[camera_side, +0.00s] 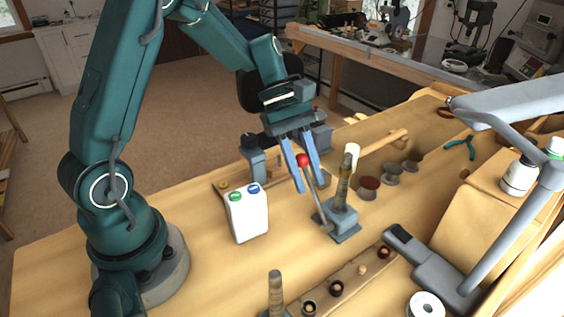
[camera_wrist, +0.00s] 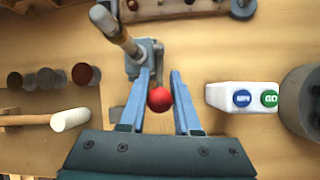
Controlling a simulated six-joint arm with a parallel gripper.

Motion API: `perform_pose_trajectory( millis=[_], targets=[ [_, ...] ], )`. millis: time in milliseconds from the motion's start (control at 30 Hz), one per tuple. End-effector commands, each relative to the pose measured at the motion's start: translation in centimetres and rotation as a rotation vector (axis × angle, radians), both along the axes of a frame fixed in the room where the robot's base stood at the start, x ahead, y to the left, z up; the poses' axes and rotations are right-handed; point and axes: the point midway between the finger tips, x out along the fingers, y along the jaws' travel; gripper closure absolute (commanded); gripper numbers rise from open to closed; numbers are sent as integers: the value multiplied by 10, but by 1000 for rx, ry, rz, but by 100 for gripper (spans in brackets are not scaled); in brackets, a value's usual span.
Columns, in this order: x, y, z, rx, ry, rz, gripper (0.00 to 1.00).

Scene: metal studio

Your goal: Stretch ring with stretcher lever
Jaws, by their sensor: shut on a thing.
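The ring stretcher (camera_side: 341,217) stands on the bench with its tapered mandrel (camera_side: 344,180) upright; it also shows at the top of the wrist view (camera_wrist: 136,62). Its lever (camera_side: 316,201) leans up and left, ending in a red ball knob (camera_side: 303,160). My gripper (camera_side: 308,182) points down at the lever with its blue fingers on either side of the knob, shut on it. In the wrist view the knob (camera_wrist: 159,99) sits between the fingers (camera_wrist: 160,82). I cannot make out a ring on the mandrel.
A white box with green and blue buttons (camera_side: 248,215) stands left of the stretcher. A white-headed mallet (camera_side: 385,140) and several dark round pieces (camera_side: 392,174) lie behind right. A wooden rack (camera_side: 345,282) runs in front, with a grey lamp arm (camera_side: 510,235) at right.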

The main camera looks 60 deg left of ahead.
Motion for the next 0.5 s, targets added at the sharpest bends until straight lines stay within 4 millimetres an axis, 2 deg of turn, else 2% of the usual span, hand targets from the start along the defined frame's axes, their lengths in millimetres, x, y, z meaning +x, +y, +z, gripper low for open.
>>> perform_pose_trajectory(
  millis=[200,500],
  targets=[
    [0,15,-14,-182,3,9,100],
    [1,18,-18,-245,-6,4,100]
  ],
)
